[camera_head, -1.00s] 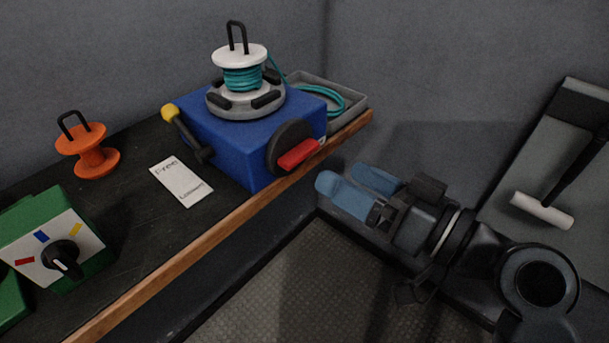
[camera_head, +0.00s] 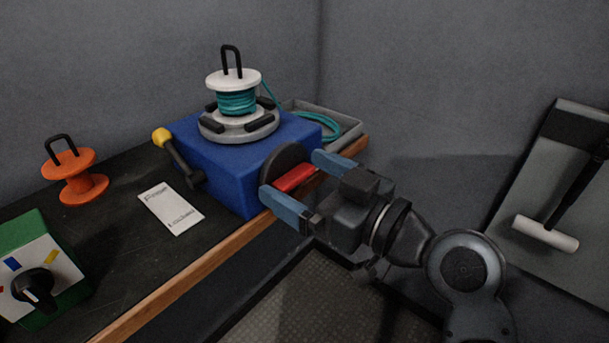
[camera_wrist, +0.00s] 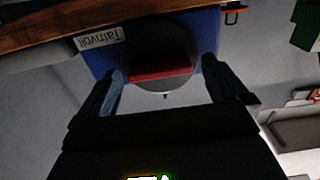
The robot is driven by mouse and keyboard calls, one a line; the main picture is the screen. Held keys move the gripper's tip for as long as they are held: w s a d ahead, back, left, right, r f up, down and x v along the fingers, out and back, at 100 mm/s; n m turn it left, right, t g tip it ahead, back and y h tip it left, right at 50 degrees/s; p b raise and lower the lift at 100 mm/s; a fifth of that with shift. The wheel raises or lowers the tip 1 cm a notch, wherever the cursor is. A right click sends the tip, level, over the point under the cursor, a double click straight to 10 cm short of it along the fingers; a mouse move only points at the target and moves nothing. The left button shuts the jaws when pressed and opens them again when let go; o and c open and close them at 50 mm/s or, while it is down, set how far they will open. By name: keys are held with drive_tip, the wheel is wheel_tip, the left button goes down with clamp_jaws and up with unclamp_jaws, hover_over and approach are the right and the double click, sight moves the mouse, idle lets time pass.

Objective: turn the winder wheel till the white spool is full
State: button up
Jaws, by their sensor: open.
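The blue winder (camera_head: 222,160) stands on the dark bench. The white spool (camera_head: 236,95) sits upright on its round grey holder on top, with teal cord wound round its core. The dark winder wheel (camera_head: 281,166) is on the winder's front face, with a red bar grip (camera_head: 295,178) across it. My gripper (camera_head: 301,174) is open, with one blue finger on each side of the red bar, apart from it as far as I can tell. In the wrist view the wheel (camera_wrist: 162,57) and its red bar (camera_wrist: 160,72) lie between the fingers.
A yellow-knobbed lever (camera_head: 178,155) is on the winder's left side. A grey tray (camera_head: 346,131) with teal cord is behind it. An orange spool (camera_head: 75,177), a paper card (camera_head: 171,208) and a green box with a black knob (camera_head: 37,270) are to the left. The wooden bench edge (camera_head: 205,267) runs below.

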drive_tip(key=shift+a, duration=0.1)
drive_tip(key=c, duration=1.1)
drive_tip(key=shift+o, duration=0.2)
drive_tip(key=m+p, duration=0.2)
drive_tip(key=m, duration=0.2)
drive_tip(key=shift+w+r, duration=0.1)
drive_tip(key=m+p, duration=0.3)
drive_tip(key=m, duration=0.2)
drive_tip(key=shift+w+m, duration=0.1)
drive_tip(key=shift+m, duration=0.3)
drive_tip(key=m+p, duration=0.3)
drive_tip(key=m, duration=0.1)
drive_tip(key=shift+f+m+p, duration=0.15)
drive_tip(key=shift+m+p, duration=0.4)
drive_tip(key=shift+m, duration=0.4)
drive_tip(key=shift+f+m+p, duration=0.1)
drive_tip(key=shift+m+p, duration=0.4)
drive_tip(key=shift+m, duration=0.45)
